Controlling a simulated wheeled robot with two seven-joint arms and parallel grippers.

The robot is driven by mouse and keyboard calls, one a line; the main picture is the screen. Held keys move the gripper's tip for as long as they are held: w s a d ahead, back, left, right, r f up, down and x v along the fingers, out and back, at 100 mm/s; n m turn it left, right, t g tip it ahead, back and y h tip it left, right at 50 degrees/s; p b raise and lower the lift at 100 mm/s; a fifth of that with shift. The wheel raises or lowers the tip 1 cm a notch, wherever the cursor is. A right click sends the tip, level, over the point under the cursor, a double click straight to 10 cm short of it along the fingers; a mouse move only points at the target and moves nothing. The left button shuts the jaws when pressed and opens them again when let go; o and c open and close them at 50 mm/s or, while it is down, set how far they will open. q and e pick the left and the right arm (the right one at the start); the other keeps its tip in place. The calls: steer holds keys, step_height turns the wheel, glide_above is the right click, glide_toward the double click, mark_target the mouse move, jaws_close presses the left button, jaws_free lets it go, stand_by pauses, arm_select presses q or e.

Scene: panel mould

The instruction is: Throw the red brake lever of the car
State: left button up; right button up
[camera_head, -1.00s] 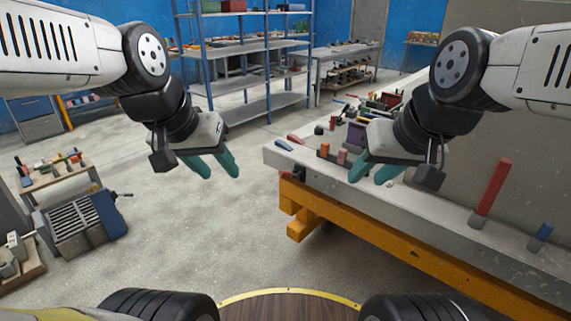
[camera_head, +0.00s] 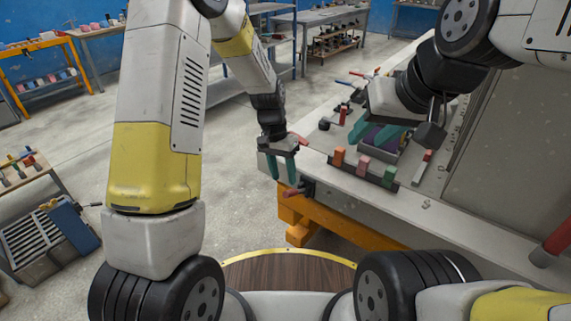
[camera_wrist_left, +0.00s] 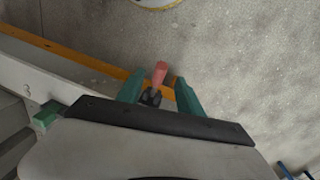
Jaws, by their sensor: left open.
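A red-handled lever (camera_head: 293,191) with a black mount sits at the left end of the bench edge in the head view. In the left wrist view its red handle (camera_wrist_left: 160,72) shows between the two fingers, with a gap on each side. My left gripper (camera_head: 283,174) is open with its teal fingers pointing down at the lever. I cannot tell whether they touch it. My right gripper (camera_head: 375,136) is open and empty above the bench, further right. Another tall red lever (camera_head: 557,240) stands at the right edge of the head view, partly cut off.
The grey bench (camera_head: 345,192) on an orange frame carries a rail with coloured blocks (camera_head: 364,165), a dark box and several small levers. A grey machine with a blue side (camera_head: 70,228) stands at the left. The floor between is clear.

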mark_target(287, 194)
arm_select(q)
steer(key=f, duration=0.3)
steer(key=d+f, duration=0.1)
steer(key=f, duration=0.4)
steer(key=shift+d+f, duration=0.15)
steer(key=shift+f, duration=0.2)
steer(key=shift+c, duration=0.2)
jaws_close()
stand_by(0.9)
